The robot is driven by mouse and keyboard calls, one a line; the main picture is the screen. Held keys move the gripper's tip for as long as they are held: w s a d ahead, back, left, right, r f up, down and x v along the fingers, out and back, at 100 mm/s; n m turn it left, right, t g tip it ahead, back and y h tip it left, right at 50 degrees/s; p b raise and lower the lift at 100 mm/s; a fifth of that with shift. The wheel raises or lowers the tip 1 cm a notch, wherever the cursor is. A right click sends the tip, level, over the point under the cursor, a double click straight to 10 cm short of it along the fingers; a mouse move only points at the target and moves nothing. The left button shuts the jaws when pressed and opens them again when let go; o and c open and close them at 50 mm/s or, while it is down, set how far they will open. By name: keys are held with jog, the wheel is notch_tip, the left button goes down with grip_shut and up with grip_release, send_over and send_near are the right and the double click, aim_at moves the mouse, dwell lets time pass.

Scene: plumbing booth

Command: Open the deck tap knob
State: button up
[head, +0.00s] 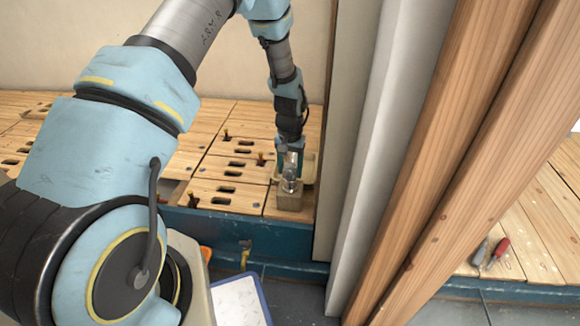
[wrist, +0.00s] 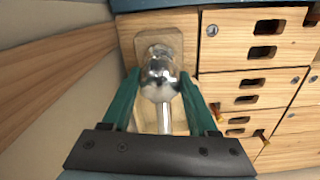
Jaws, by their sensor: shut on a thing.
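The deck tap (wrist: 160,75) is a shiny chrome fitting on a square wooden block; its rounded body and a straight stem show in the wrist view. In the head view the tap (head: 290,180) stands on its block (head: 290,200) at the front right of the wooden deck. My gripper (wrist: 158,85) reaches down over it, with one green finger on each side of the chrome. It is shut on the tap's knob; the exact contact is hard to see. In the head view my gripper (head: 288,165) partly covers the tap.
Wooden posts (head: 480,150) and a pale upright panel (head: 385,150) stand close to the right of the tap. The slotted deck (head: 225,165) has small brass fittings to the left. A red-handled tool (head: 501,247) lies beyond the posts. A white board (head: 240,300) is below the deck.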

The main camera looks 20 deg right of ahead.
aim_at(290, 166)
jog(key=o, duration=1.4)
notch_tip(290, 166, up, 11)
jog(key=p, duration=0.2)
jog(key=shift+p, duration=0.3)
jog(key=a+r+n, duration=0.3)
jog(key=a+r, duration=0.7)
jog(key=a, duration=0.5)
jog(key=s+a+r+n+t, duration=0.1)
jog(key=s+a+r, duration=0.15)
jog(key=a, duration=0.25)
jog(key=s+a+r+n, duration=0.1)
jog(key=s+a+r, duration=0.1)
jog(key=s+a, duration=0.25)
jog(key=s+a+r+n+t, duration=0.1)
jog(key=s+a+r+n, duration=0.1)
jog(key=a, duration=0.4)
jog(key=r+p, duration=1.9)
jog(key=r, duration=0.1)
jog(key=r+p, duration=1)
jog(key=shift+s+a+p, duration=0.1)
jog(key=shift+s+p, duration=0.25)
jog(key=shift+s, duration=0.05)
